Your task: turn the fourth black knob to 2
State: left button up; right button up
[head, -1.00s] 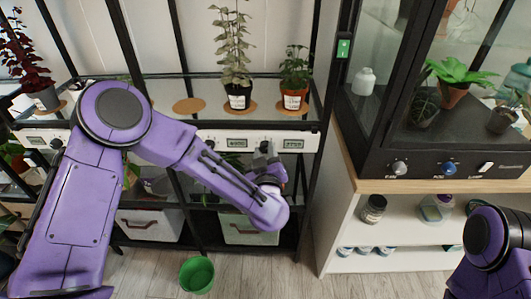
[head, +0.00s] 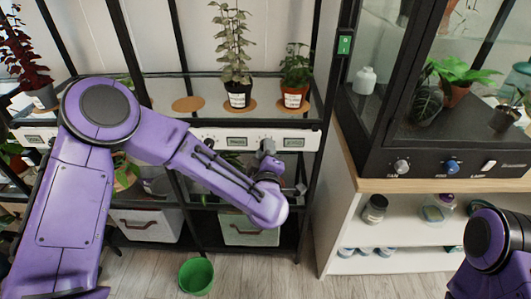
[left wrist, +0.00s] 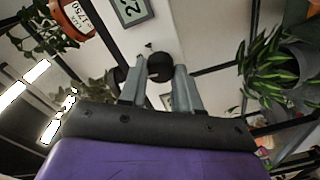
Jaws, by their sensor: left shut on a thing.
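The white control strip (head: 215,136) runs along the front of the plant shelf, with small displays (head: 236,141) on it. My left gripper (head: 267,148) is at the strip, between two of the displays. In the left wrist view a black knob (left wrist: 160,67) sits between the two grey fingers of this gripper (left wrist: 160,78), which is shut on it. In the head view the gripper mostly hides this knob. The knob's pointer and its marks cannot be read. My right arm shows at the lower right edge; its gripper is out of view.
Potted plants (head: 295,97) stand on cork discs on the glass shelf above the strip. A glass cabinet (head: 430,155) with a grey knob (head: 401,167) and a blue knob (head: 452,167) is on the right. A green bucket (head: 196,276) stands on the floor.

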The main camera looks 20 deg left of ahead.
pick_arm(q)
jog(key=shift+n, duration=0.5)
jog(key=o, duration=1.1)
jog(key=shift+c, duration=0.2)
jog(key=b+v, duration=0.1)
jog(key=v, duration=0.9)
jog(key=shift+s, duration=0.3)
